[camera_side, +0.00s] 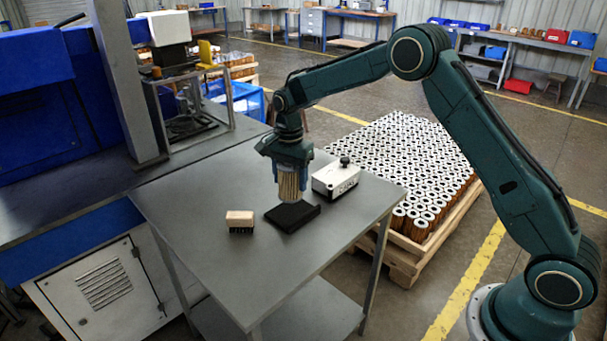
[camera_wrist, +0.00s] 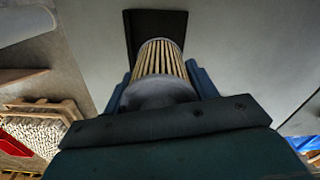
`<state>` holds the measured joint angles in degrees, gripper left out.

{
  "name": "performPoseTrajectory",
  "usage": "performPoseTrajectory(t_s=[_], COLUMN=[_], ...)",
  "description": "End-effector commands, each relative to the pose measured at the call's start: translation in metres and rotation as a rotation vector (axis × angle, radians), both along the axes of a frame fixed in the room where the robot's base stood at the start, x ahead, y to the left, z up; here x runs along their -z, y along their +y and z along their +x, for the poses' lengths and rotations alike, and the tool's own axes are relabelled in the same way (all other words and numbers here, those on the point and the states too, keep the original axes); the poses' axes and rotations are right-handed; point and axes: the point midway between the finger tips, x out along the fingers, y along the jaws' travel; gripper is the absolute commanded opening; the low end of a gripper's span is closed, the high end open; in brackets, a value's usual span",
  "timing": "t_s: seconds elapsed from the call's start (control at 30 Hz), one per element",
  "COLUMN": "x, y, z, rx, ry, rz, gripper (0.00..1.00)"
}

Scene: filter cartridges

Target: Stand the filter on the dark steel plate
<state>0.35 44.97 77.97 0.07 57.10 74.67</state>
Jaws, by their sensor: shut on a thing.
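The filter (camera_side: 289,187) is a pleated tan cylinder with a grey end. My gripper (camera_side: 291,176) is shut on it and holds it upright. In the side view its lower end is at the dark steel plate (camera_side: 292,216), over the plate's back-left part; I cannot tell whether it touches. In the wrist view the filter (camera_wrist: 160,66) sits between the two blue fingers (camera_wrist: 162,85), and the dark plate (camera_wrist: 150,22) shows behind and beyond it. The filter's grey end hides part of the lower view.
A wood-topped brush (camera_side: 240,222) lies left of the plate on the grey table (camera_side: 190,215). A white box with a black knob (camera_side: 336,178) stands to the right. The table's front is clear.

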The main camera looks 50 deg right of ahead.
Motion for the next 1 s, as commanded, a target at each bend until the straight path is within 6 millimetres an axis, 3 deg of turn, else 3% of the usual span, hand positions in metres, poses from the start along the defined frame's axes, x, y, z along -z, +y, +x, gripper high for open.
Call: performPoseTrajectory(t_s=[1.0], x=[0.035], y=[0.001], z=[0.0], rx=[-0.002], ry=[0.0], rz=[0.0], gripper=[0.34])
